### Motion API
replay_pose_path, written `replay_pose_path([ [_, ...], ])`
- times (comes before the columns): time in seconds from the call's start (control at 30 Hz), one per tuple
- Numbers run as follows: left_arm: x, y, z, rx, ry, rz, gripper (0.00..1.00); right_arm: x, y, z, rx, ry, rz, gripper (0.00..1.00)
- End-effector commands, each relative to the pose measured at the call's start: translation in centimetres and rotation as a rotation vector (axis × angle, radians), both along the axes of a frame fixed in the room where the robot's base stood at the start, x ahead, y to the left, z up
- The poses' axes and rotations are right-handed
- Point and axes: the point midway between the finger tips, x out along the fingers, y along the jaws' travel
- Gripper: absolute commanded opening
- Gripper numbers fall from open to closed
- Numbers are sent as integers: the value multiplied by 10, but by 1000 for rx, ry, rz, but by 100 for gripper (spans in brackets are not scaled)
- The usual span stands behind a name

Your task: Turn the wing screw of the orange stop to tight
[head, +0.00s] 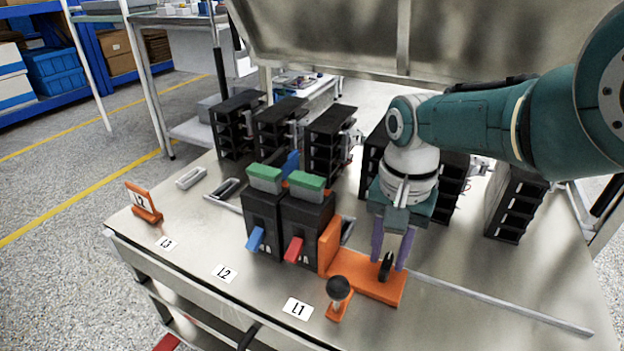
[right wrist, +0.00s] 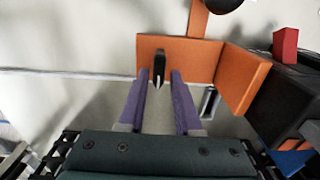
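The orange stop (head: 365,278) lies on the metal table at the right side of two black breakers, its upright plate next to the right breaker. It also shows in the right wrist view (right wrist: 200,58). Its black wing screw (head: 386,266) stands up from the flat base; in the right wrist view the wing (right wrist: 159,66) points along the fingers. My right gripper (head: 392,262) points down with its purple fingers on either side of the wing screw. In the right wrist view the open fingers (right wrist: 160,76) show small gaps beside the wing. My left gripper is not in view.
The black breakers (head: 262,222) have green tops and blue and red levers. A black ball knob (head: 338,288) on an orange piece stands in front of the stop. A metal rail (head: 500,304) runs right. An orange sign (head: 143,203) stands left. Black racks (head: 328,140) line the back.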

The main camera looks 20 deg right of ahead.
Motion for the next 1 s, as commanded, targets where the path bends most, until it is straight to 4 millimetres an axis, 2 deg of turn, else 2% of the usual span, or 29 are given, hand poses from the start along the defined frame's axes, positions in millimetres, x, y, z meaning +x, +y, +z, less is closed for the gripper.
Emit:
replay_pose_path([
  [0.03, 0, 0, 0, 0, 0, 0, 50, 0, 0, 0, -1, 1, 0, 40],
  [0.1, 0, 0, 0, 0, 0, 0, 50, -1, 0, -1, -1, 1, 1, 48],
  [0.43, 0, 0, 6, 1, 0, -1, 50, -1, -1, 5, -1, 2, 1, 48],
  [0.57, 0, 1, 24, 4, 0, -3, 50, -1, -1, 24, -2, 1, 1, 48],
  [0.8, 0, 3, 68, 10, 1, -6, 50, -1, -1, 69, -1, 2, 1, 48],
  [1.0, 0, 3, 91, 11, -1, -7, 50, -1, -1, 93, -1, 2, 1, 48],
])
